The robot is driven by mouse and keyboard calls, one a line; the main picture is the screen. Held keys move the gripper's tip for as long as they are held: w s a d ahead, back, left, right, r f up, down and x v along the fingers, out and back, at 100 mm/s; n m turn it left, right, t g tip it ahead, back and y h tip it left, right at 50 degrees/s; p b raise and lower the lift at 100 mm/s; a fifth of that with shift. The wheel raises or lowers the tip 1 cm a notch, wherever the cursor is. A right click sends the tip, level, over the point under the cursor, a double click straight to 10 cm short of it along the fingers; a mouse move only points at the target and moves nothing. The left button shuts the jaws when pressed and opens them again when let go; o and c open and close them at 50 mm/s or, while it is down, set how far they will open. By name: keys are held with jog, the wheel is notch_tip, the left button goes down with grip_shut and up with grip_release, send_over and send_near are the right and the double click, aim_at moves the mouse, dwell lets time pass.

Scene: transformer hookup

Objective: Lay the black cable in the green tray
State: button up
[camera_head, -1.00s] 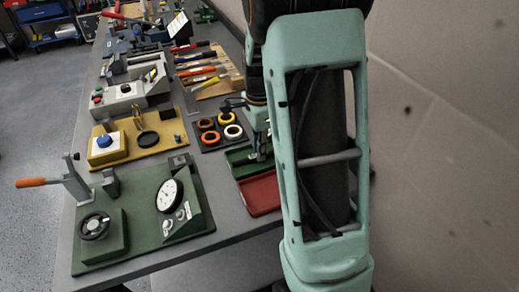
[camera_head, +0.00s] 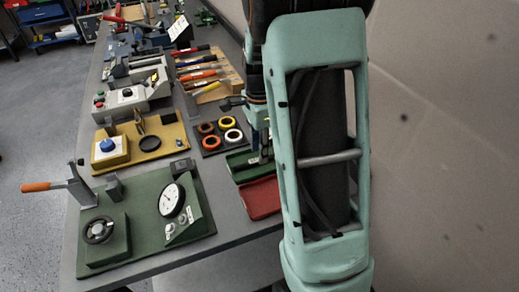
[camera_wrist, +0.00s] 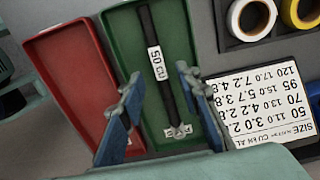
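The black cable (camera_wrist: 165,60) lies lengthwise in the green tray (camera_wrist: 122,45) in the wrist view. In the head view the green tray (camera_head: 236,162) is partly hidden behind my arm, and the cable cannot be made out clearly there.
A red tray (camera_head: 262,198) adjoins the green one. A dark holder (camera_head: 211,149) with several coloured tape rings stands beside it. A printed size card (camera_wrist: 262,105) lies by the green tray in the wrist view. A green panel with a gauge (camera_head: 172,200) stands at front left.

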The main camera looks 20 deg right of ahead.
jog(key=shift+r+p, duration=1.55)
jog(key=shift+r, duration=0.75)
